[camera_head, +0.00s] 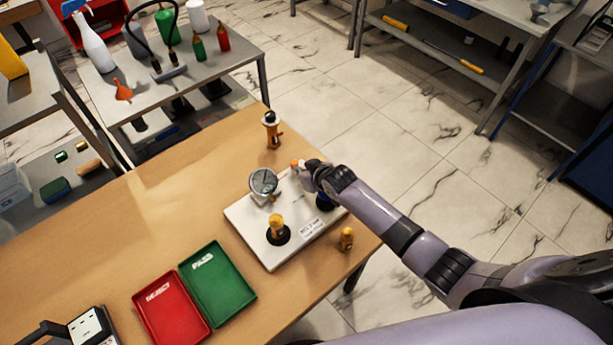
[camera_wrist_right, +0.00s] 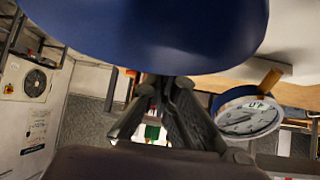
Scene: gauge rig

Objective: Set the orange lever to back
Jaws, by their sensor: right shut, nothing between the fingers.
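The white gauge rig board (camera_head: 248,237) lies on the wooden table. A small orange part (camera_head: 295,163), which looks like the tip of the orange lever, shows at its far right side, right at my right gripper (camera_head: 304,171). Most of the lever is hidden, so its setting cannot be told. The right gripper is shut and empty; whether it touches the orange part is unclear. In the wrist view the shut fingers (camera_wrist_right: 166,88) are below a large blue rounded part (camera_wrist_right: 150,35). The round gauge (camera_head: 264,182) stands left of the gripper. My left gripper is not in view.
A yellow-orange knob (camera_head: 278,226) on a black base stands at the board's front. A brass fitting (camera_head: 346,239) is right of the board, and an orange-and-black fitting (camera_head: 271,130) stands behind it. Red (camera_head: 171,310) and green (camera_head: 218,285) trays lie at front left.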

